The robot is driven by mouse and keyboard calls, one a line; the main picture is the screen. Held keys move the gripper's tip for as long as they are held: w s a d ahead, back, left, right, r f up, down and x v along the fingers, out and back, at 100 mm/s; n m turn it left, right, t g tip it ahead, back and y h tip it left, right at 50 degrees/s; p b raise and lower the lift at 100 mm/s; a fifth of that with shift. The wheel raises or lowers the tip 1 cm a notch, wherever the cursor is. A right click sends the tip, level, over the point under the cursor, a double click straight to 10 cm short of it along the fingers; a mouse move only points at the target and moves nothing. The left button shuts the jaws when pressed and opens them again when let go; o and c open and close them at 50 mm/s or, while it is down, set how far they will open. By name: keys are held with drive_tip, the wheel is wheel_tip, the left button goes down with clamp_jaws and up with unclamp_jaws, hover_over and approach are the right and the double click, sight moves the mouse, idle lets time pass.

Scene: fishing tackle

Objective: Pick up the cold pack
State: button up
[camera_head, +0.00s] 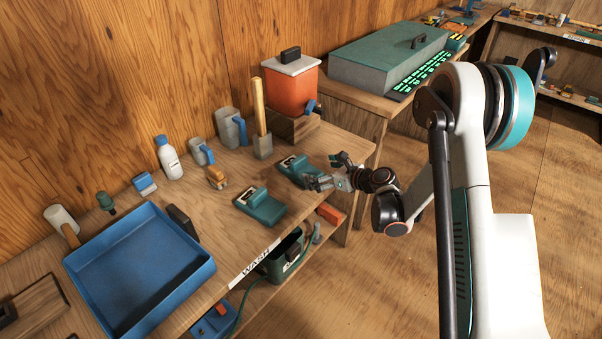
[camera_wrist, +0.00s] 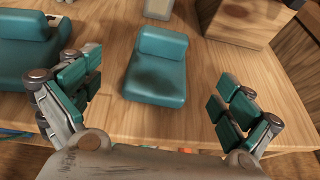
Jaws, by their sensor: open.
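Two similar teal, block-like items with a raised back part lie on the wooden bench; I cannot read a label that tells which is the cold pack. One teal item (camera_head: 297,169) is at the right end of the bench, and in the wrist view it sits in the middle (camera_wrist: 157,72). The other teal item (camera_head: 260,208) lies nearer the blue tray and shows at the left of the wrist view (camera_wrist: 27,42). My gripper (camera_head: 328,170) is open and empty at the right-hand item, its fingers spread to either side in the wrist view (camera_wrist: 153,92). Contact cannot be told.
A blue tray (camera_head: 112,232) fills the bench's left part. Behind the teal items stand a wooden-handled tool (camera_head: 260,120), grey mugs (camera_head: 228,124), a white bottle (camera_head: 169,157) and an orange dispenser (camera_head: 291,88) on a wooden stand. The bench edge is close to my gripper.

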sight(301, 165)
drive_tip(key=b+x, duration=0.3)
drive_tip(key=x, duration=0.7)
drive_tip(key=shift+w+f+b, duration=0.1)
drive_tip(key=shift+f+b, duration=0.05)
drive_tip(key=shift+b, duration=0.15)
drive_tip(key=c, duration=1.4)
